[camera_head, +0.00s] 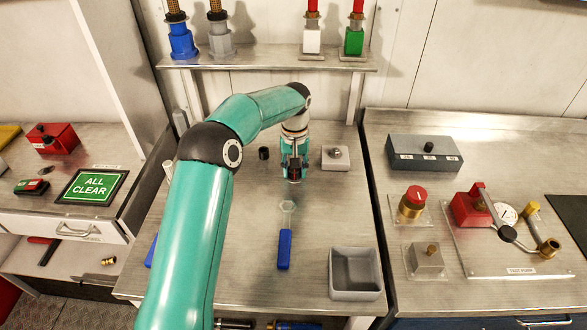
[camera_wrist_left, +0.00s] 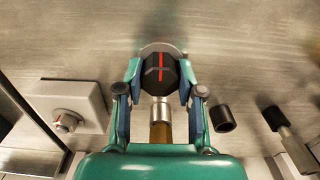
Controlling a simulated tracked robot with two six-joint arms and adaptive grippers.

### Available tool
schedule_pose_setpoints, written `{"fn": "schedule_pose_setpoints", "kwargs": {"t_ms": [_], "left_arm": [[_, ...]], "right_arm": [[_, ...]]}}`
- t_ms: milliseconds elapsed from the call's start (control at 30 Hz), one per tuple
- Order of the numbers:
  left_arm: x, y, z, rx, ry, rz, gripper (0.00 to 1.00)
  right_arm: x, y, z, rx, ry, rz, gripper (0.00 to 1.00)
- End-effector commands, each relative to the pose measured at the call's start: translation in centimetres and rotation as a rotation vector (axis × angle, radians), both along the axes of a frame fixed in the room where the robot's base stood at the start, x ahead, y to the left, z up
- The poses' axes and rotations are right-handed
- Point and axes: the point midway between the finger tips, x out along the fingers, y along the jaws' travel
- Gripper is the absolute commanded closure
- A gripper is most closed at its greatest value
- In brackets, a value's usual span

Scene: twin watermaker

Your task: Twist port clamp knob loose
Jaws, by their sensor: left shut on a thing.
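The black clamp knob (camera_wrist_left: 160,70) with a red line on its face sits between the fingers of my left gripper (camera_wrist_left: 160,88) in the left wrist view. The fingers are closed on the knob from both sides. The red line runs nearly along the hand's direction. A metal collar and a brown cylinder (camera_wrist_left: 160,133) show behind the knob, toward my palm. In the head view my left gripper (camera_head: 294,175) points down over the middle bench, and the knob is mostly hidden by the fingers. My right gripper does not show.
A grey block with a small knob (camera_head: 336,158) stands right of the gripper and a black cap (camera_head: 263,153) left of it. A blue-handled wrench (camera_head: 285,245) and an empty grey bin (camera_head: 355,273) lie nearer. A shelf (camera_head: 270,62) with fittings runs behind.

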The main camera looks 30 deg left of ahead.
Motion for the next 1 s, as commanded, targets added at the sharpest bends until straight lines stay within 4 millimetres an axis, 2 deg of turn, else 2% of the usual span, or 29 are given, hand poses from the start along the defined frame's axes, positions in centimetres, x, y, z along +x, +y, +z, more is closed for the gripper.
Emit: {"fn": "schedule_pose_setpoints", "kwargs": {"t_ms": [100, 133, 267, 667, 867, 1000], "left_arm": [[-0.1, 0.1, -0.1, 0.001, 0.003, 0.004, 0.97], [-0.1, 0.1, -0.1, 0.001, 0.003, 0.004, 0.58], [-0.1, 0.1, 0.0, 0.000, 0.001, 0.003, 0.38], [0.0, 0.1, 0.5, 0.001, -0.002, 0.001, 0.38], [0.1, 0.0, 3.3, 0.001, -0.005, 0.001, 0.38], [0.0, 0.0, 6.2, 0.002, -0.005, 0.002, 0.38]], "right_arm": [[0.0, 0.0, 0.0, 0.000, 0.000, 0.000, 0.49], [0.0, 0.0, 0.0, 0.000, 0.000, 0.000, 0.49], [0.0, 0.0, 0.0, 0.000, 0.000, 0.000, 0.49], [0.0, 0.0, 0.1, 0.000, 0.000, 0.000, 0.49], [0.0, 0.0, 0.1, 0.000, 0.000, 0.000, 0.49], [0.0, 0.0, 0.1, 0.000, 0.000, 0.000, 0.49]]}}
